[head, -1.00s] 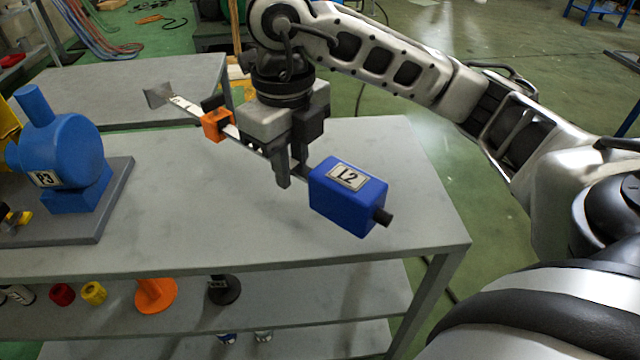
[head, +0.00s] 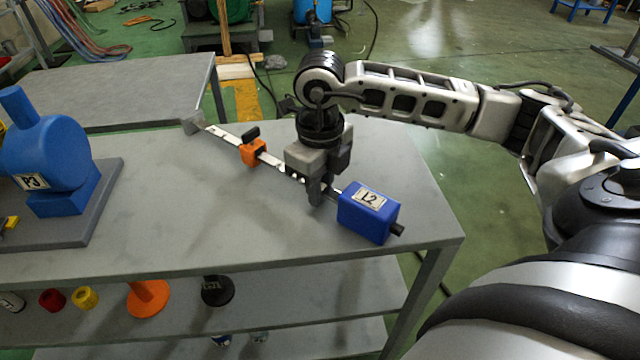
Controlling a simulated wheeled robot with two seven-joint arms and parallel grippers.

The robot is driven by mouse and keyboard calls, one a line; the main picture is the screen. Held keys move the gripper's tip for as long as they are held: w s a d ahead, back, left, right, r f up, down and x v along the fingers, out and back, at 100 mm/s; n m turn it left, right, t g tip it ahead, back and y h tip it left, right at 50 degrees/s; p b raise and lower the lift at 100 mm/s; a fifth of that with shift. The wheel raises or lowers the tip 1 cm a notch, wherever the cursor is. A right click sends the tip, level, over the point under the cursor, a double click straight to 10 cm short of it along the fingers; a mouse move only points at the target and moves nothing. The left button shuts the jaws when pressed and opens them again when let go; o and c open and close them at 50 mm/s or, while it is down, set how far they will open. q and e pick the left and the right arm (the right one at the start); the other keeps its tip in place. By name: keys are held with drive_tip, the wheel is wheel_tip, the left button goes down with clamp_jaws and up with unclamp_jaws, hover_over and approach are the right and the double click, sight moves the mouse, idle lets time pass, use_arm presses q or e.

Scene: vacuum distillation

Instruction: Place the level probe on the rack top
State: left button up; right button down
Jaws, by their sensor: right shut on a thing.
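The level probe is a long metal strip with a blue box (head: 368,212) labelled L2 at its near right end and an orange clamp (head: 253,153) along the strip. My right gripper (head: 318,198) is shut on the strip just left of the blue box. The probe lies low at the rack top (head: 200,225), slanting from back left to front right. I cannot tell whether it touches the surface. The gripper hides a short part of the strip. My left gripper is not in view.
A blue pump (head: 55,160) labelled P3 stands on a dark plate at the left of the rack top. The shelf below holds an orange funnel-like piece (head: 148,298), a black stand (head: 217,291) and small caps. Clear surface lies between pump and probe.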

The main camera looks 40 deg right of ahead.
drive_tip(key=c, duration=1.7)
unclamp_jaws()
drive_tip(key=shift+f, duration=0.1)
drive_tip(key=o, duration=0.4)
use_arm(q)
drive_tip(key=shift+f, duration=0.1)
use_arm(e)
drive_tip(key=shift+r, duration=0.25)
use_arm(q)
drive_tip(key=shift+p, duration=0.4)
use_arm(e)
drive_tip(key=shift+r, duration=5.95)
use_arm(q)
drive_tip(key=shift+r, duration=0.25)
